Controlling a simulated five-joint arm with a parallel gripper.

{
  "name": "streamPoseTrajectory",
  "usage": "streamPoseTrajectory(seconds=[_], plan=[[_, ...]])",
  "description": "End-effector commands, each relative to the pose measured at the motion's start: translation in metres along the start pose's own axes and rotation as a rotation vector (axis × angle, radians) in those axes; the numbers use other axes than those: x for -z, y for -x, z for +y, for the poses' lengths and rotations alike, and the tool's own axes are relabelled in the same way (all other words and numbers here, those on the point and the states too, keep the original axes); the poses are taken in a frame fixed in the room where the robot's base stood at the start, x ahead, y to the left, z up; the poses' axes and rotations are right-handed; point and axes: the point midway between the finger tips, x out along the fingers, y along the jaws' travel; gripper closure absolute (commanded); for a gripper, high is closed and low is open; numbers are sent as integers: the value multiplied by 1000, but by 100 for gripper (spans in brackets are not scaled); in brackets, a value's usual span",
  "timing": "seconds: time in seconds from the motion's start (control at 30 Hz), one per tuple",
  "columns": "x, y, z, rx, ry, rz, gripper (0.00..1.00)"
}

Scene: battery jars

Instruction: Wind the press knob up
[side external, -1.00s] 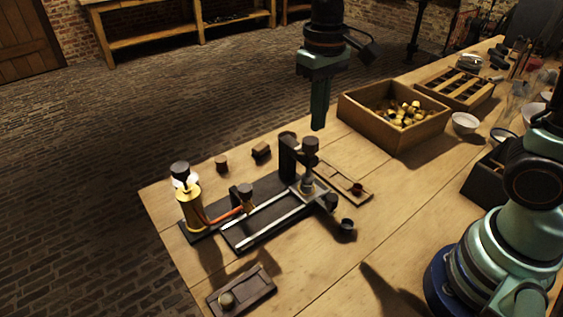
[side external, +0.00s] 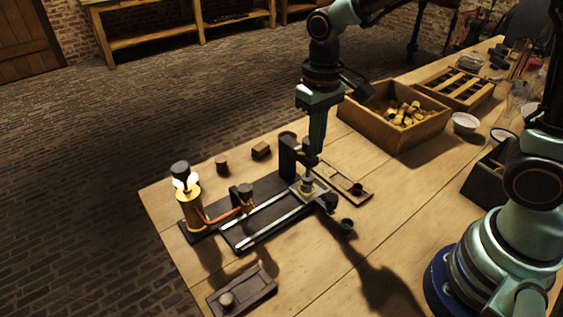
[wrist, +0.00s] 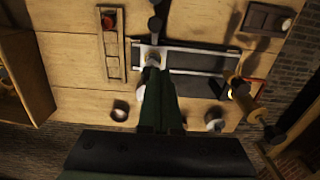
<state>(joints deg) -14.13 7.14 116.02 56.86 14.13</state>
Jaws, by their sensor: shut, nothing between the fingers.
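The press (side external: 287,158) has a dark upright post on the right end of a black railed base (side external: 235,222). Its dark round knob (side external: 309,160) stands above a brass fitting beside the post. My gripper (side external: 315,150) points straight down with its shut fingertips at the knob's top, partly covering it. From this angle I cannot tell touching from a small gap. In the wrist view my gripper (wrist: 155,72) reaches over the press end of the base, hiding most of the knob. Nothing shows between the fingers.
A brass jar with a dark cap (side external: 188,205) stands at the base's left end, joined by an orange lead. A wooden tray (side external: 340,182) lies close right of the press. A crate of brass pieces (side external: 395,135) stands behind right.

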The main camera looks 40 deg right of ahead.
Motion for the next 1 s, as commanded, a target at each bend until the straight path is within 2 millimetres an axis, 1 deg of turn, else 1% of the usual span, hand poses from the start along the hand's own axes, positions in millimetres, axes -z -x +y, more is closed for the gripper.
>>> streamPoseTrajectory(seconds=[0.57,1.0], plan=[[5,0,2,0,0,1,100],[5,0,5,1,-1,4,100]])
